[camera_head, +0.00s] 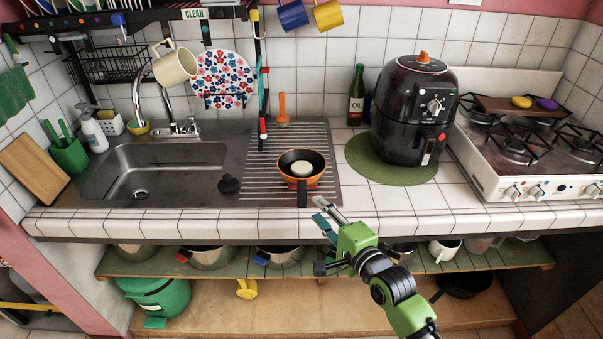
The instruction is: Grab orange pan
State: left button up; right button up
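The orange pan (314,180) sits on the ridged metal drainboard right of the sink. It is orange outside and dark inside, with a round pale item (302,168) in it. Its black handle (302,194) points toward me over the counter's front part. My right gripper (317,210) is just right of the handle's near end, close to the counter's front edge. Its two fingers are apart and nothing shows between them. I cannot tell whether a finger touches the handle. My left gripper is not in view.
A black air fryer (410,115) stands on a green mat (367,164) right of the pan. The tiled counter edge (180,225) runs below, above a shelf of pots. A stove (530,186) is at right.

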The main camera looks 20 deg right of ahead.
aim_at(302, 187)
jog(key=x, duration=0.5)
jog(key=shift+w+d+f+p, duration=0.1)
jog(key=shift+w+f+p, duration=0.1)
jog(key=shift+p, duration=0.1)
jog(key=shift+w, duration=0.7)
jog(key=shift+w+p, duration=0.3)
jog(key=shift+w, duration=0.05)
jog(key=x, duration=0.3)
jog(key=shift+w+p, duration=0.15)
jog(key=shift+p, duration=0.25)
jog(key=shift+w+f, duration=0.15)
jog(key=shift+w, duration=0.35)
grip_shut()
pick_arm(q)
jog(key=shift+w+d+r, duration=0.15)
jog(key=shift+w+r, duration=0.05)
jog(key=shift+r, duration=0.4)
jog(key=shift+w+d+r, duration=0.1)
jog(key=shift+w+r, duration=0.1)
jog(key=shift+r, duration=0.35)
